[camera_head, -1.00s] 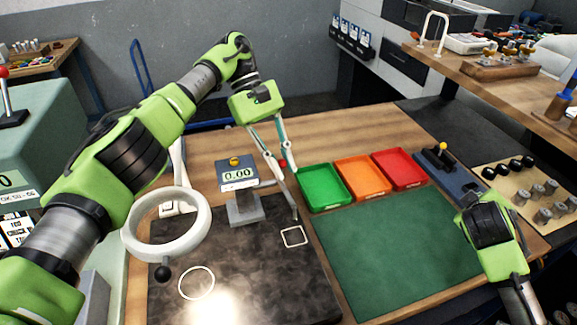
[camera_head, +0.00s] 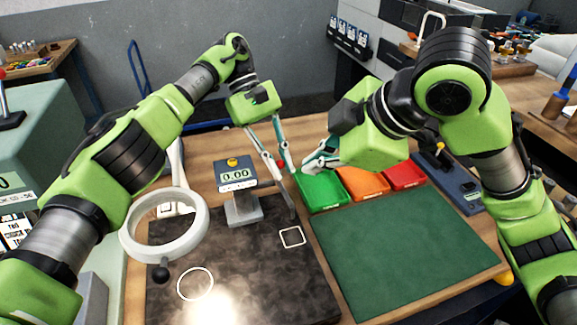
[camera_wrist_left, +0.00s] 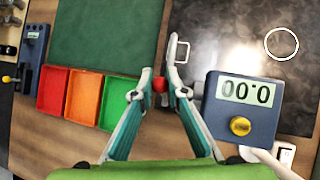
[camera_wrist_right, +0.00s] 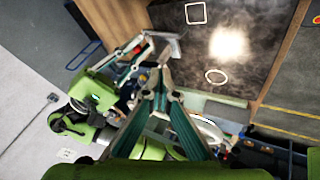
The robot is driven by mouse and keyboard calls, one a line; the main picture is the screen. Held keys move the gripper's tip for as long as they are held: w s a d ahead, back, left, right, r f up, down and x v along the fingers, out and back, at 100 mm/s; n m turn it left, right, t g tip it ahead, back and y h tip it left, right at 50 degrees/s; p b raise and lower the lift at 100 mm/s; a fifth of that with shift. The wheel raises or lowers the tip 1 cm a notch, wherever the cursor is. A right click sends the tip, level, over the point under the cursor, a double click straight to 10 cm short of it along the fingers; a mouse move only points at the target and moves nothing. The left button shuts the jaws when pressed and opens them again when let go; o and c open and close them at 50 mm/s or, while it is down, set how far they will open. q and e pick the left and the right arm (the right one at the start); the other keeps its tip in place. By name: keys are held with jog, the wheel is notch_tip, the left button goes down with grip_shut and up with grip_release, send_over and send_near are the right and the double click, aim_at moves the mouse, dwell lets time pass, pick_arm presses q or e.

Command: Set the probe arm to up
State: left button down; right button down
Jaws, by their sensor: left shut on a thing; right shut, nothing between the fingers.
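The gauge (camera_head: 237,180) stands on the dark plate and its display reads 0.00. It also shows in the left wrist view (camera_wrist_left: 240,110). A red knob (camera_wrist_left: 160,84) sits between the fingertips of my left gripper (camera_wrist_left: 160,88), which is shut on it just beside the gauge. In the head view my left gripper (camera_head: 280,168) points down to the right of the gauge. A slim grey bar (camera_head: 291,203) runs down below its tips; whether this is the probe arm, I cannot fully tell. My right gripper (camera_head: 308,168) is shut and empty, over the green tray, close to the left one.
The green tray (camera_head: 322,202), orange tray (camera_head: 362,190) and red tray (camera_head: 408,177) stand in a row behind a green mat (camera_head: 400,245). A white ring (camera_head: 128,232) is at the left. The dark plate (camera_head: 260,285) has free room in front.

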aim_at(282, 166)
jog(key=x, duration=0.9)
jog(key=shift+s+a+f, duration=0.15)
jog(key=shift+a+f, duration=0.15)
jog(key=shift+f, duration=0.05)
jog(key=shift+w+a, duration=0.25)
jog(key=shift+w, duration=1)
jog(key=shift+w+a, duration=0.15)
jog(key=shift+w, duration=0.65)
jog(key=shift+w, duration=0.15)
jog(key=shift+w+a+r, duration=0.1)
jog(key=shift+w, duration=0.2)
pick_arm(q)
jog(key=shift+s+d+r, duration=0.1)
jog(key=shift+s+d, duration=0.05)
jog(key=shift+d, duration=0.05)
pick_arm(e)
jog(key=shift+w, duration=0.25)
